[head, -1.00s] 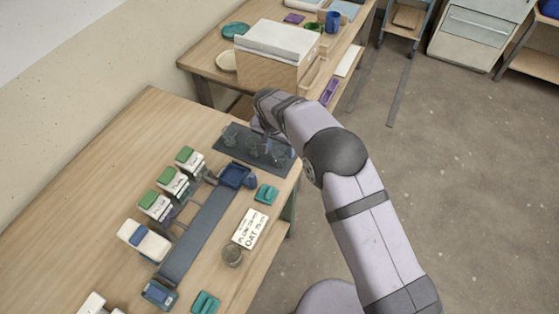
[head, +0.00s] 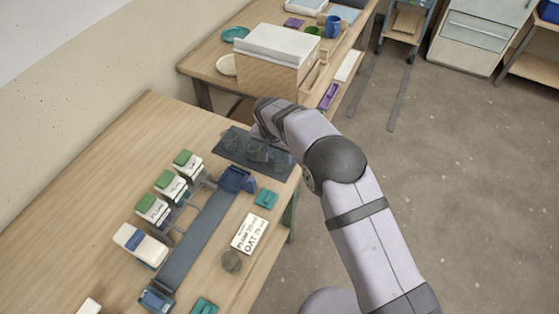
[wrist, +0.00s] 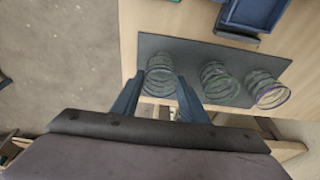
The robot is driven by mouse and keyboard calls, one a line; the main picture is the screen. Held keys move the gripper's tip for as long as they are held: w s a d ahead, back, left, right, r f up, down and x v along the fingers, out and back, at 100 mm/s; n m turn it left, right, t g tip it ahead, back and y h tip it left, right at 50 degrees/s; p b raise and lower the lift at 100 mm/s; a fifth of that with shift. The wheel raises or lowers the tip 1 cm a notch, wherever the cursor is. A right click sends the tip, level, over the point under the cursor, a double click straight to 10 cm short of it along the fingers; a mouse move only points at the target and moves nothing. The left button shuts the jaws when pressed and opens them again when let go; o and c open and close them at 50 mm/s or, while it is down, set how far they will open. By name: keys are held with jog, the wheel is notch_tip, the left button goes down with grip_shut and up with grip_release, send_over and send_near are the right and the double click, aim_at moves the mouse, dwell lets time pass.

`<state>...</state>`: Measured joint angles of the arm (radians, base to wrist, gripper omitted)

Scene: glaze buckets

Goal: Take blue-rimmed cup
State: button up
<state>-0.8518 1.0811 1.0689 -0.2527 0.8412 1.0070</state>
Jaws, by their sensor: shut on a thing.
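Three clear ribbed cups stand in a row on a dark mat (wrist: 215,47). In the wrist view the left cup (wrist: 160,72) has a pale greyish-blue rim, faint at this size. The middle cup (wrist: 220,84) looks greenish and the right cup (wrist: 268,90) has a purplish rim. My gripper (wrist: 160,81) has one finger on each side of the left cup and is shut on it. The cup looks upright and over the mat; I cannot tell whether it is lifted. In the head view my wrist (head: 270,112) partly covers the mat (head: 226,152).
A blue tray (head: 234,178) stands close to the mat, at the end of a grey strip (head: 196,238).

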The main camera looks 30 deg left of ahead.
jog(key=w+p+v, duration=0.1)
jog(key=p+v, duration=0.2)
jog(key=v, duration=0.4)
jog(key=shift+w+r+p, duration=0.3)
jog(key=shift+w+p, duration=0.05)
